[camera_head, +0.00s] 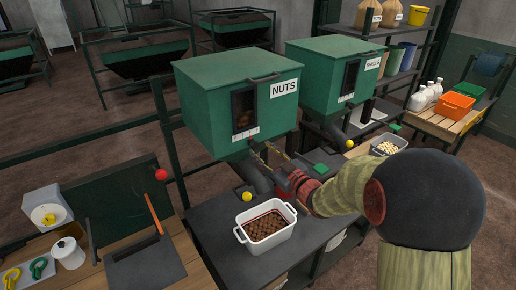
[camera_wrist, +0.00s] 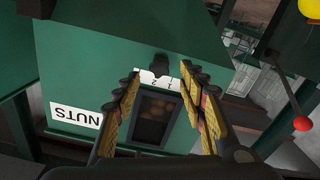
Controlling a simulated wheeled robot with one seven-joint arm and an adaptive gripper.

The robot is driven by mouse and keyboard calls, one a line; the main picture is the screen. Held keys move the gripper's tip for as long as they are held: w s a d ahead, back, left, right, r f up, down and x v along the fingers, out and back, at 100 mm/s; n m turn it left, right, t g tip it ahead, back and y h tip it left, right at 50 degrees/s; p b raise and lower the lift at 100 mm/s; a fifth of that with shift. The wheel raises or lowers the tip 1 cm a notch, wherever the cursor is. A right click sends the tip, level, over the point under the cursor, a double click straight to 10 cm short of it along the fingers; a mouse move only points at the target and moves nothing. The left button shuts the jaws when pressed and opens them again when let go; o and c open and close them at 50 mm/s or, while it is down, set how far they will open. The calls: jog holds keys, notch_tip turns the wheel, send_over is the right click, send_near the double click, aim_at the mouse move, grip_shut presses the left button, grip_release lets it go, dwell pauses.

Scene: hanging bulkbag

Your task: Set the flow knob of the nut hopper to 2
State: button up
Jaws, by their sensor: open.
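The nut hopper (camera_head: 225,100) is a green box with a NUTS label, a dark window and a white number scale on its front. In the wrist view the hopper (camera_wrist: 85,60) appears upside down, with its scale (camera_wrist: 155,81) between my fingers. A dark flow knob (camera_wrist: 160,63) shows just past the scale; its setting cannot be read. My gripper (camera_wrist: 160,71) is open, its fingertips on either side of the knob in the picture; contact cannot be told. In the head view my gripper (camera_head: 268,153) is at the hopper's lower front, and the knob is not clear.
A white tray (camera_head: 266,230) with brown contents stands on the dark bench (camera_head: 215,235) below. A similar SHELLS hopper (camera_head: 325,75) is close on the right. A lever with a red ball (camera_head: 161,175) rises at left. A metal tray (camera_head: 389,145) is behind my arm.

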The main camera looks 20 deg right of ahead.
jog(key=v, duration=0.8)
jog(key=s+d+f+m+g+h, duration=0.6)
jog(key=s+d+f+g+h, duration=0.3)
jog(key=d+f, duration=0.35)
jog(key=s+a+r+m+g+y, duration=0.15)
jog(key=s+a+r, duration=0.25)
jog(key=s+a, duration=0.45)
jog(key=s+a+r+m+g+y, duration=0.1)
jog(key=s+a+r+g, duration=0.3)
jog(key=s, duration=0.8)
jog(key=a+r+n+t, duration=0.1)
jog(key=a+r+t, duration=0.2)
jog(key=a+r, duration=0.2)
jog(key=shift+s+a+r+y, duration=0.3)
jog(key=shift+a+y, duration=0.15)
jog(key=shift+a, duration=0.3)
